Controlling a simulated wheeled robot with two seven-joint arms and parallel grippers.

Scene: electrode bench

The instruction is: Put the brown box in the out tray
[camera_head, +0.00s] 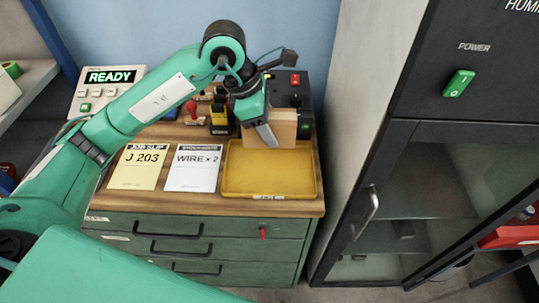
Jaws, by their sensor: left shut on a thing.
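The brown box (284,131) is a light-brown block at the back edge of the yellow tray. My left gripper (267,134) is shut on it from above, with a finger across its left side. The yellow tray (268,183) lies flat at the right end of the wooden bench top, with a label on its front rim too small to read. The rest of the tray is empty. I cannot tell whether the box touches the tray floor. My right gripper is not in view.
Two cards, a job slip (139,168) and a wire sheet (193,168), lie left of the tray. A lit READY panel (107,90) stands at the back left. A black device (290,90) stands behind the box. A dark cabinet (440,150) stands at the right.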

